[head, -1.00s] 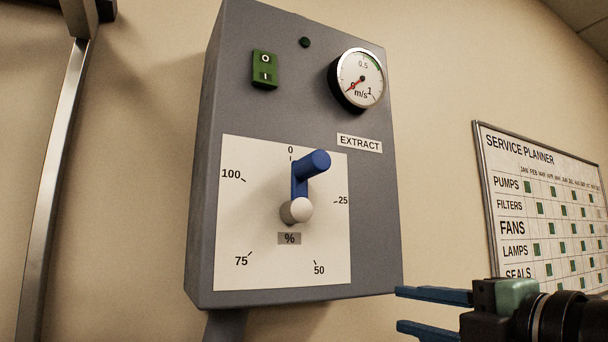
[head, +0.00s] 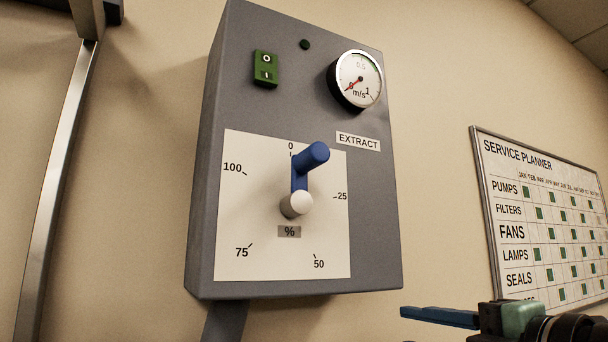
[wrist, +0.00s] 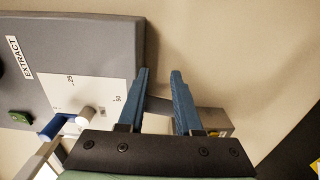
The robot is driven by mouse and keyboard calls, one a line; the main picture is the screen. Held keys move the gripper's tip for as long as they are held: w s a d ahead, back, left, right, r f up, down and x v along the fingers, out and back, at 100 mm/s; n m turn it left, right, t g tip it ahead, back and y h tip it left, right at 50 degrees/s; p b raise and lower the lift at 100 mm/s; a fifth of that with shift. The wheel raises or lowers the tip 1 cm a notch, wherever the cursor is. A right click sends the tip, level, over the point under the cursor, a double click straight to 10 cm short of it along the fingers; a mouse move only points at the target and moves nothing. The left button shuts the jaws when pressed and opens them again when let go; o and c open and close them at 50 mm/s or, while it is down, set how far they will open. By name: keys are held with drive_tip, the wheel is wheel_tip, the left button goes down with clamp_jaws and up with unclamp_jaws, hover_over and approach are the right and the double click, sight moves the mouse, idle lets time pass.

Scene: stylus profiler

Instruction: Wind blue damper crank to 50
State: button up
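The blue damper crank (head: 312,157) is on the front of a grey control box (head: 300,110), over a white dial plate (head: 240,205) marked 0, 25, 50, 75 and 100. The crank arm points up at 0, from a pale round hub (head: 299,203). The 50 mark is at the plate's lower right. The crank also shows at the lower left of the wrist view (wrist: 50,128). My gripper (wrist: 160,75) is open and empty, its two blue fingers apart. In the head view it is below and right of the box, apart from the crank, its lower finger mostly cut off.
A round gauge (head: 358,80) reads near 0 m/s. A green rocker switch (head: 265,69) is at the box's upper left. A service planner board (head: 540,215) hangs on the wall at right. A metal post (head: 62,185) stands at left. The space before the dial is clear.

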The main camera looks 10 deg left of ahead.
drive_tip(key=shift+s+a+f+b, duration=0.1)
drive_tip(key=shift+a+f+b, duration=0.15)
drive_tip(key=shift+f+b, duration=0.45)
drive_tip(key=shift+w+d+f, duration=0.2)
drive_tip(key=shift+w+d, duration=0.2)
drive_tip(key=shift+d, duration=0.25)
